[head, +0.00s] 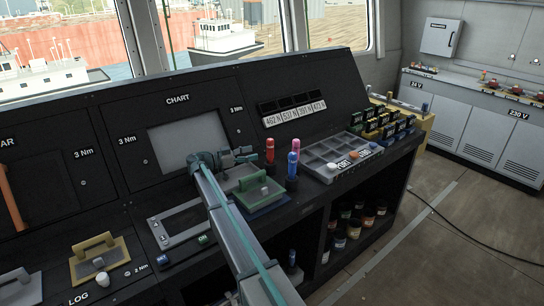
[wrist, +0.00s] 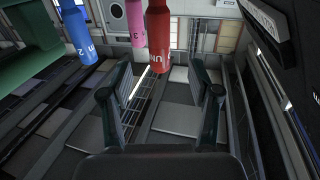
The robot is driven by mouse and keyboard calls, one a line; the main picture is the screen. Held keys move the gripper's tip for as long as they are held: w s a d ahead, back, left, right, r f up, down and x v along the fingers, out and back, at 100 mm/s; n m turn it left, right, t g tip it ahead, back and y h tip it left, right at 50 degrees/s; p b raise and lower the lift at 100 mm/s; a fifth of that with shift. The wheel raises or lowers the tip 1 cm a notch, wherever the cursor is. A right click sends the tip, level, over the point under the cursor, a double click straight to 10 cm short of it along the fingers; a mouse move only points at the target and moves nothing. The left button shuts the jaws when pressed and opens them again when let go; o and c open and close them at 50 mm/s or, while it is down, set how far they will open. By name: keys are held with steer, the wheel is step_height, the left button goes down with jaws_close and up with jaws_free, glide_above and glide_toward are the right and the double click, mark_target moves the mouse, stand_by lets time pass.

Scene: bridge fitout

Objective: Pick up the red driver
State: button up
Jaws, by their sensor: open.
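The red driver (head: 270,151) stands upright on the console, left of a pink driver (head: 295,146) and behind a blue driver (head: 292,166). My gripper (head: 248,155) is just left of the red driver in the head view, its fingers pointing toward it. In the wrist view my gripper (wrist: 161,85) is open and empty. There the red driver (wrist: 158,40) lies ahead, about in line with the gap between the fingers but higher in the picture. It looks apart from both fingers. Its lower end is hidden in the head view.
A green block with a handle (head: 258,192) sits on the console below my gripper. A grey compartment tray (head: 335,157) lies to the right of the drivers. The sloped panel with a CHART screen (head: 186,145) rises behind. Shelves with several jars are under the console.

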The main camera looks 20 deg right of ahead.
mark_target(270, 148)
steer(key=d+p, duration=0.1)
steer(key=d, duration=0.4)
steer(key=d+p, duration=0.1)
steer(key=d, duration=0.2)
steer(key=shift+s+d+r+p, duration=0.25)
steer(key=shift+r+p, duration=0.05)
steer(key=shift+p, duration=0.05)
steer(key=shift+d+f, duration=0.1)
steer(key=shift+d, duration=0.15)
jaws_close()
